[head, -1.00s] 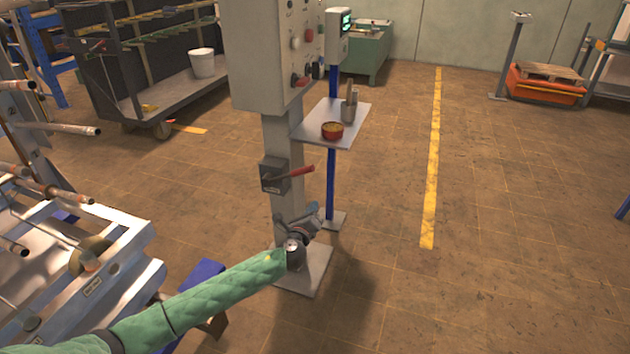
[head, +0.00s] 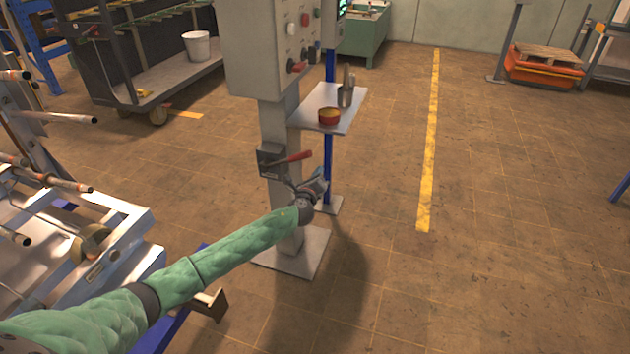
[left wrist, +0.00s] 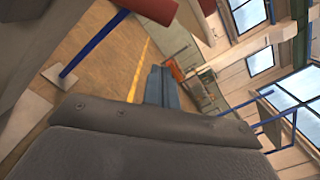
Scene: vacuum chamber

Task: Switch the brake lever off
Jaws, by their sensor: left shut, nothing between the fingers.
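The brake lever (head: 292,159) has a red handle on a dark box (head: 268,161), fixed to the grey post below the control cabinet. The handle points right and slightly up in the head view. In the left wrist view, a red cylinder, the lever's handle (left wrist: 152,8), is large at the top edge. My left gripper (head: 320,180) is just below and right of the handle tip. Its closed fingers (left wrist: 160,86) show empty in the left wrist view. I cannot tell whether it touches the handle. My right gripper is not in view.
The grey control cabinet (head: 265,50) stands above the lever. A small shelf (head: 310,112) with a red bowl (head: 329,116) and a metal container (head: 346,90) is above the gripper. A white frame with pipes (head: 125,245) is at the left.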

